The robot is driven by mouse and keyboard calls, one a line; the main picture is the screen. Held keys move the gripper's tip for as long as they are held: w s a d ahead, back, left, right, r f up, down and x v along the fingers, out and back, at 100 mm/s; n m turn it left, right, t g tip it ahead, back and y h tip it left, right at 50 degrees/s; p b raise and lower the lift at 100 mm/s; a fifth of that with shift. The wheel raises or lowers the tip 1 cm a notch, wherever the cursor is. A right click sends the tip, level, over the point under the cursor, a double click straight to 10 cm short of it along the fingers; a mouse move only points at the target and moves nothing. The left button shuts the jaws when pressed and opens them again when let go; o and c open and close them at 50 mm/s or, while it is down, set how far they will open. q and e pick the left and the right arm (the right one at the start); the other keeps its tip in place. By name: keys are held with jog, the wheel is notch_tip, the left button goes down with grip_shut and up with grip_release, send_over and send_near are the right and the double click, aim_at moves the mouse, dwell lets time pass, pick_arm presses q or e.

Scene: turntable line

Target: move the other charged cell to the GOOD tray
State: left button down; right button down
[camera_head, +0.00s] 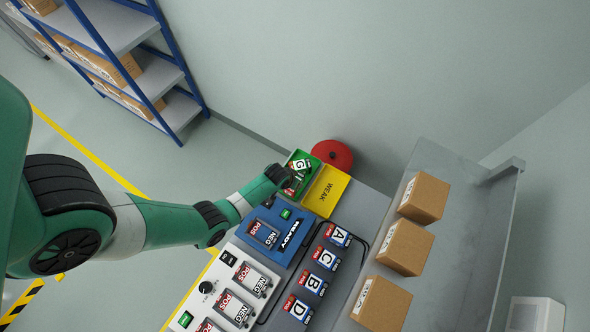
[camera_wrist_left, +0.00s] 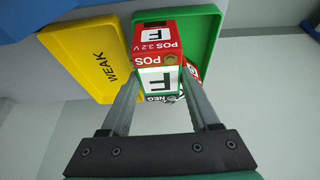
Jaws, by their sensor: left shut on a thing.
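My left gripper (camera_wrist_left: 162,82) is shut on cell F (camera_wrist_left: 157,80), a red and white block marked POS 3.2 V and NEG. It holds the cell over the green tray (camera_wrist_left: 203,32), which also shows in the head view (camera_head: 297,154). I cannot tell whether the cell touches the tray floor. Another cell, marked G (camera_head: 300,164), is in the green tray, partly hidden by the gripper and cell F. The gripper (camera_head: 290,183) also shows in the head view. No GOOD lettering is readable on the green tray. My right gripper is not in view.
The yellow WEAK tray (camera_head: 327,191) beside the green tray looks empty. A blue READY panel (camera_head: 262,236) and a grey panel with POS/NEG bays (camera_head: 235,283) lie nearer. Cells A (camera_head: 338,236), C, B and D stand in a row. Cartons (camera_head: 405,247) line a shelf at right.

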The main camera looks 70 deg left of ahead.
pick_arm(q)
jog(key=shift+w+a+f, duration=0.2)
jog(key=shift+w, duration=0.25)
jog(key=shift+f, duration=0.2)
jog(key=shift+w+f+b, duration=0.1)
jog(key=shift+f+b, duration=0.85)
jog(key=shift+f, duration=0.55)
jog(key=shift+f, duration=0.2)
jog(key=shift+c, duration=0.6)
grip_release()
jog(key=shift+r, duration=0.1)
